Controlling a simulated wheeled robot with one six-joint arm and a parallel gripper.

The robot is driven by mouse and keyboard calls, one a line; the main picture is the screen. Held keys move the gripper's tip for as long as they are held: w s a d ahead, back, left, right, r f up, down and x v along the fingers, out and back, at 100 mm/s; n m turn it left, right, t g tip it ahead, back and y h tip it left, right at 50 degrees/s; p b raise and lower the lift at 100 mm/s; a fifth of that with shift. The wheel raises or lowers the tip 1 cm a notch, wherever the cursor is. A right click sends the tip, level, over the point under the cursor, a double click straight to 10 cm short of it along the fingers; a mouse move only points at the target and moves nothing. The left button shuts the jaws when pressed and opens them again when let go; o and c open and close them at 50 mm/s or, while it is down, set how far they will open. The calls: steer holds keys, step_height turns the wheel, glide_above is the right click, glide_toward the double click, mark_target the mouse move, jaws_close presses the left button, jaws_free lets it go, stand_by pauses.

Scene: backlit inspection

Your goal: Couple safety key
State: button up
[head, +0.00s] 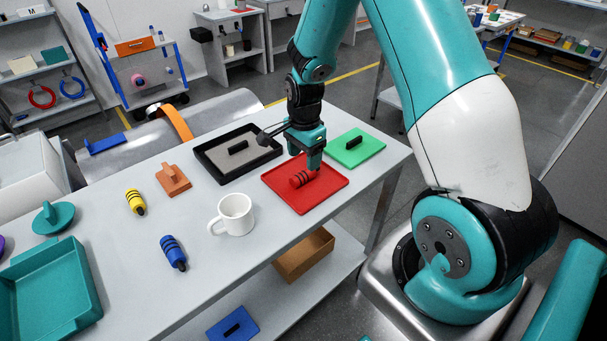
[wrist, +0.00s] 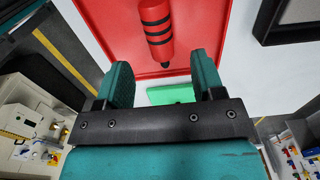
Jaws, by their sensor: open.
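A red cylinder with black bands (head: 302,178) lies on a red tray (head: 325,196) at the right part of the table. It also shows in the wrist view (wrist: 157,28), ahead of my fingertips and in line with the gap between them. My gripper (head: 308,160) is above the tray, pointing down at the cylinder. In the wrist view my gripper (wrist: 162,72) is open with nothing between its fingers. I cannot tell which thing is the safety key. Similar banded cylinders, one yellow (head: 136,202) and one blue (head: 173,251), lie to the left on the table.
A white mug (head: 234,213) stands left of the red tray. A black-rimmed tray (head: 209,165) is behind it, and a green plate with a black handle (head: 362,151) is to the right. An orange block (head: 174,183) and a teal tray (head: 52,300) are further left.

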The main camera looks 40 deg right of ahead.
mark_target(304, 173)
steer(key=shift+a+f+p, duration=0.1)
steer(key=shift+f+p, duration=0.75)
steer(key=shift+f, duration=2.2)
steer(key=shift+c, duration=0.3)
steer(key=c, duration=1)
